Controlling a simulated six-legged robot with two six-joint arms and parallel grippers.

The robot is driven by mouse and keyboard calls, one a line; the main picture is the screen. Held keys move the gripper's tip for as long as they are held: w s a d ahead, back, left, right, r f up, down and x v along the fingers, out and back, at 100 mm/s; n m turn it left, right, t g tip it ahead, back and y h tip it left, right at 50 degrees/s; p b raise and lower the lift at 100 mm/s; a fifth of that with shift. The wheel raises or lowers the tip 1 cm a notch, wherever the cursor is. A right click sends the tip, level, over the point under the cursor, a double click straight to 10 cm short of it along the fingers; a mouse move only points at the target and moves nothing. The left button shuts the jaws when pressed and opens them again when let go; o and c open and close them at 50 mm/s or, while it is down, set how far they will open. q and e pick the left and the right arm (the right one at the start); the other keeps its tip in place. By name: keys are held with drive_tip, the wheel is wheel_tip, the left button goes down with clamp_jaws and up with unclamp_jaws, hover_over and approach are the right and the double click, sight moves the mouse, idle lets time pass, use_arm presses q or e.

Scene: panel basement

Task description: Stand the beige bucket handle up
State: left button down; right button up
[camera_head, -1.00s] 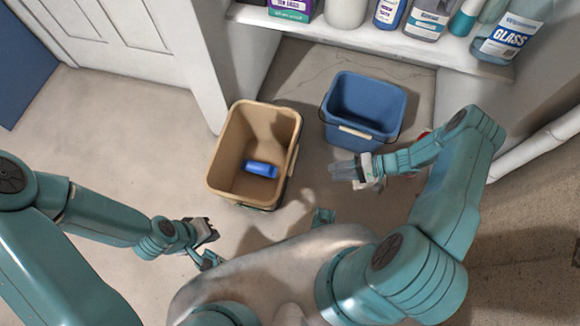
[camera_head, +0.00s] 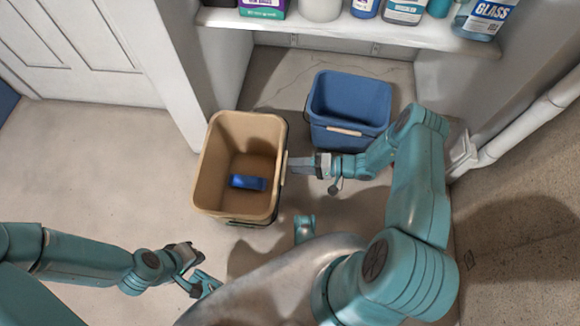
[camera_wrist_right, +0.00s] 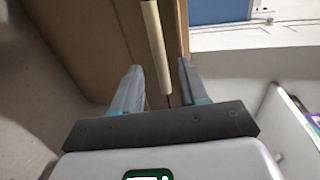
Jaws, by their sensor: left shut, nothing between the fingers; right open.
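The beige bucket (camera_head: 205,170) stands upright on the floor left of centre in the head view. A blue item (camera_head: 247,182) lies inside it. Its handle, with a pale grip (camera_head: 284,168), hangs down at the bucket's right side. My right gripper (camera_head: 292,166) is open beside that side, fingers pointing left at the handle. In the right wrist view the pale handle grip (camera_wrist_right: 156,45) shows between the two open fingers (camera_wrist_right: 159,72), in front of the brown bucket wall (camera_wrist_right: 105,40); contact cannot be told. My left gripper (camera_head: 194,265) is shut and empty, low over the floor, front-left of the bucket.
A blue bucket (camera_head: 345,95) with its own pale-gripped handle stands behind my right forearm. A white shelf (camera_head: 340,32) with bottles and boxes is at the back. A white pipe (camera_head: 520,125) runs along the right wall. Floor to the left is free.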

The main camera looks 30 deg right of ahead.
drive_tip(key=x, duration=0.2)
drive_tip(key=shift+w+a, duration=0.2)
drive_tip(key=shift+a, duration=0.1)
clamp_jaws()
drive_tip(key=shift+d+r, duration=0.1)
